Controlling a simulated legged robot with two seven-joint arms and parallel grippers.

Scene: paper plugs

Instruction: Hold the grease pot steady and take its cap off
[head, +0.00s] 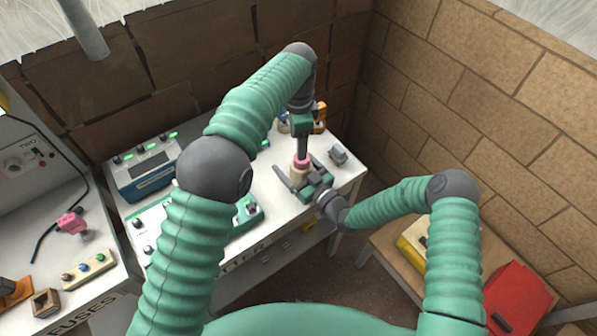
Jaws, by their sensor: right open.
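The grease pot (298,175) is a small cream pot standing on the white bench top, near its right part. Its cap (301,162) is pink and sits on top of the pot. My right gripper (299,181) comes in from the right, low at the pot, with its fingers open to either side of it; I cannot tell whether they touch it. My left gripper (302,153) points straight down from above, its tip at the cap. Its fingers are too small and overlapped to show whether they grip the cap.
A teal device with green lights (145,170) stands at the back left of the bench (345,178). A grey part (338,154) lies right of the pot, and orange and blue items (318,115) stand behind. A red case (517,298) is at lower right.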

